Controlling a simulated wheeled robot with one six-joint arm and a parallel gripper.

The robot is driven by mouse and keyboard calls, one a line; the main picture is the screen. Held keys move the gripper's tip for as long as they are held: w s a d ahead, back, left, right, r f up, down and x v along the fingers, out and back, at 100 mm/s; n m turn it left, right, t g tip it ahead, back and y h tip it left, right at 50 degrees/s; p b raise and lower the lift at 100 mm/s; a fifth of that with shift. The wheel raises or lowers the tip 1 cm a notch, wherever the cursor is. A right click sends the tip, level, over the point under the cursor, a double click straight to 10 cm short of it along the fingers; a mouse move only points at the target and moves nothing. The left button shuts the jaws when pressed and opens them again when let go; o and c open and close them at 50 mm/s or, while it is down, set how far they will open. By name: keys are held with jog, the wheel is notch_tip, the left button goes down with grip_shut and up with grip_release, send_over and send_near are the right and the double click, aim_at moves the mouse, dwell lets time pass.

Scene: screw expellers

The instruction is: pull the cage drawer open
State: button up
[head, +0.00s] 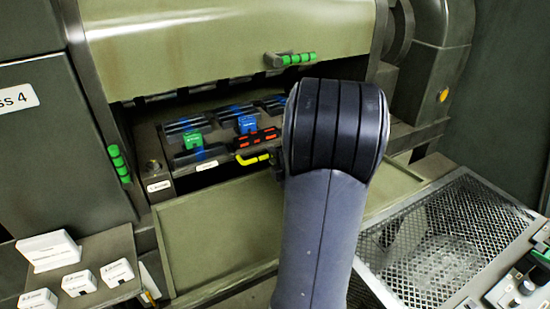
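The cage drawer (207,168) sits inside the machine's opening, below the raised green cover. Its dark front has a small white label and a yellow handle (254,159) toward the right. My arm stands large in front, right of the handle, and hides the right part of the drawer. A small dark part of my gripper (277,161) shows at the arm's left edge, close to the handle's right end. Whether it touches the handle is not clear. The fingers are mostly hidden behind my arm.
A green cover (230,45) with a green-gripped handle (298,58) hangs above the opening. A lowered green panel (215,240) lies below it. A mesh-topped tray (440,240) is at right. A side shelf (100,248) with white label blocks stands at lower left.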

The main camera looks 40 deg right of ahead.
grip_shut()
jog(key=v, duration=0.2)
jog(key=f+b+v, duration=0.1)
jog(key=v, duration=0.1)
jog(key=shift+s, duration=0.4)
jog(key=shift+o, duration=1.4)
grip_release()
jog(key=shift+r, duration=0.1)
jog(key=shift+s, duration=0.1)
jog(key=v, duration=1)
jog(key=shift+s+a, duration=0.15)
jog(key=shift+s, duration=0.15)
